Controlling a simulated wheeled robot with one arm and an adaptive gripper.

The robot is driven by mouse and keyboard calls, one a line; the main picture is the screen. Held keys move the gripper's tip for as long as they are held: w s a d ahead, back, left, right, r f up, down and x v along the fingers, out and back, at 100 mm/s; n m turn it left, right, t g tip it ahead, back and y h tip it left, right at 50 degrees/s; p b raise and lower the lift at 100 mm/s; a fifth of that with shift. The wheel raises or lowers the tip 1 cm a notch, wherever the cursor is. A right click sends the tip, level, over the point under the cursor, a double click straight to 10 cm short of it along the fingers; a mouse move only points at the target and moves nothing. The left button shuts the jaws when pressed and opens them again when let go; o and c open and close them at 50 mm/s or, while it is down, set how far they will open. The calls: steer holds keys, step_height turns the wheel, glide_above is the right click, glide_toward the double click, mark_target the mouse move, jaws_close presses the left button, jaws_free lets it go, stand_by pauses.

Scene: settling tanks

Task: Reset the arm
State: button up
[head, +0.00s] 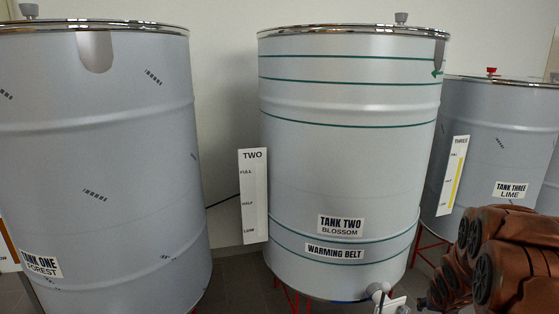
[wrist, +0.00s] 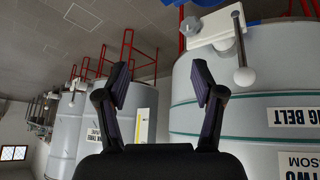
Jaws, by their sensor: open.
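My gripper (wrist: 160,82) is open in the wrist view, its two dark fingers spread apart with nothing between them. The wrist view is upside down. The fingers look apart from both. In the head view, my brown arm (head: 500,260) is folded in at the lower right, in front of tank three (head: 490,120). My gripper is outside the head view.
Tank one (head: 110,130) stands at the left and tank two (head: 345,150) in the middle, with a level gauge (head: 253,195) on its left. Tank three carries a yellow-marked gauge (head: 452,177). Red legs (head: 290,298) support tank two. A narrow gap separates tanks one and two.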

steer(key=s+a+r+n+g+y, duration=0.1)
steer(key=s+a+r+n+g, duration=0.2)
steer(key=s+a, duration=0.7)
steer(key=s+a+r+g+y, duration=0.15)
steer(key=s+a+r, duration=0.5)
steer(key=s, duration=0.65)
steer(key=s+a+r+n+g+y, duration=0.1)
steer(key=s+a+r+n+g, duration=0.2)
steer(key=s+a, duration=0.8)
step_height(320, 180, up, 25)
steer(key=s+m+p, duration=0.1)
steer(key=p, duration=2.2)
steer(key=shift+s+a, duration=0.15)
steer(key=shift+s, duration=0.1)
